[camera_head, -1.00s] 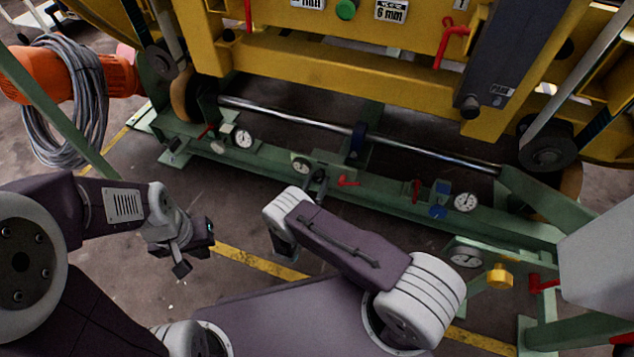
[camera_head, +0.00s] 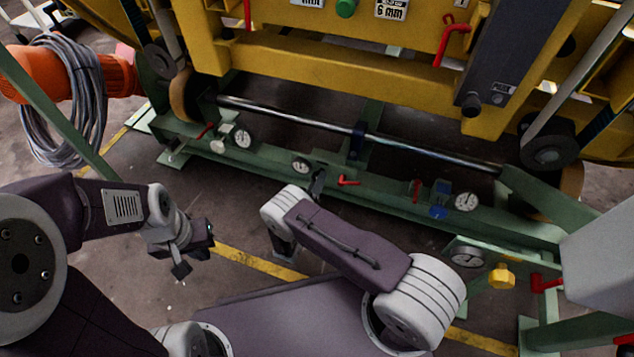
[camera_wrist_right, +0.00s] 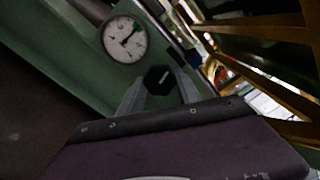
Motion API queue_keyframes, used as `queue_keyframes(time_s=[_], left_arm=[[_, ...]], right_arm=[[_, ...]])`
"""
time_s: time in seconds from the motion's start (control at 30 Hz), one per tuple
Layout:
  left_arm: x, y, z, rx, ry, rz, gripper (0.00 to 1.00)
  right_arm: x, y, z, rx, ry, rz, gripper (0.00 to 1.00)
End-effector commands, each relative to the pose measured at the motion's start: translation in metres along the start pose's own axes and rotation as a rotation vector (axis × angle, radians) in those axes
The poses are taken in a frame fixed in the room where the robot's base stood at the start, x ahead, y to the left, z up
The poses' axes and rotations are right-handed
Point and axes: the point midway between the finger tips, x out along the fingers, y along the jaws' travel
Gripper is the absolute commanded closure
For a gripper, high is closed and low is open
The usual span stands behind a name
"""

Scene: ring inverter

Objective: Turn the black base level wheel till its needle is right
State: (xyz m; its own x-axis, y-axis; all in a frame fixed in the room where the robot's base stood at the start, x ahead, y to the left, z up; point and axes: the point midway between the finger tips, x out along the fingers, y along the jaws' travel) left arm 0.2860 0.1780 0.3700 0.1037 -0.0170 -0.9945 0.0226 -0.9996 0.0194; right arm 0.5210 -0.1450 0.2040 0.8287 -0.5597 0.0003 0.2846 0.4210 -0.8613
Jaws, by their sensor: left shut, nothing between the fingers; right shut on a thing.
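The black wheel (camera_wrist_right: 158,80) sits on the green beam just below a round white dial (camera_wrist_right: 124,39) in the right wrist view. My right gripper (camera_wrist_right: 159,88) is shut on the wheel, one finger on each side. The dial's dark needle seems to point up and right, towards a green mark near the rim; the exact reading is too small to tell. In the head view the wheel (camera_head: 318,181) is partly hidden by my right wrist, beside the dial (camera_head: 301,166). My left gripper (camera_head: 196,259) is shut and empty, away from the beam.
A red lever (camera_head: 348,181) is close to the right of the wheel. Other dials (camera_head: 243,138), a blue knob (camera_head: 438,211) and a yellow knob (camera_head: 501,276) are along the green frame. A yellow machine (camera_head: 330,65) stands behind. Floor is free before the beam.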

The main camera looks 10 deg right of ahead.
Motion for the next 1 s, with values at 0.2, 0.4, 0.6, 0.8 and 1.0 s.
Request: queue_keyframes(time_s=[0.2, 0.4, 0.6, 0.8, 1.0], left_arm=[[0.001, 0.0, 0.0001, 0.0, 0.0, 0.0, 1.0], [0.0011, 0.0, 0.0001, 0.0, 0.0, 0.0, 1.0], [0.0011, 0.0, 0.0001, 0.0, 0.0, 0.0, 1.0], [0.0011, 0.0, 0.0001, 0.0, 0.0, 0.0, 1.0], [0.001, 0.0, 0.0001, 0.0, 0.0, 0.0, 1.0]], right_arm=[[-0.0005, 0.0007, -0.0005, -0.072, 0.0, 0.002, 1.0], [-0.0005, 0.0006, -0.0005, -0.097, 0.0, 0.002, 1.0], [-0.0005, 0.0006, -0.0006, -0.1, 0.0, 0.002, 1.0], [-0.0005, 0.0006, -0.0006, -0.099, 0.0, 0.002, 0.54], [-0.0003, 0.0003, -0.0004, -0.098, 0.0, 0.001, 0.38]])
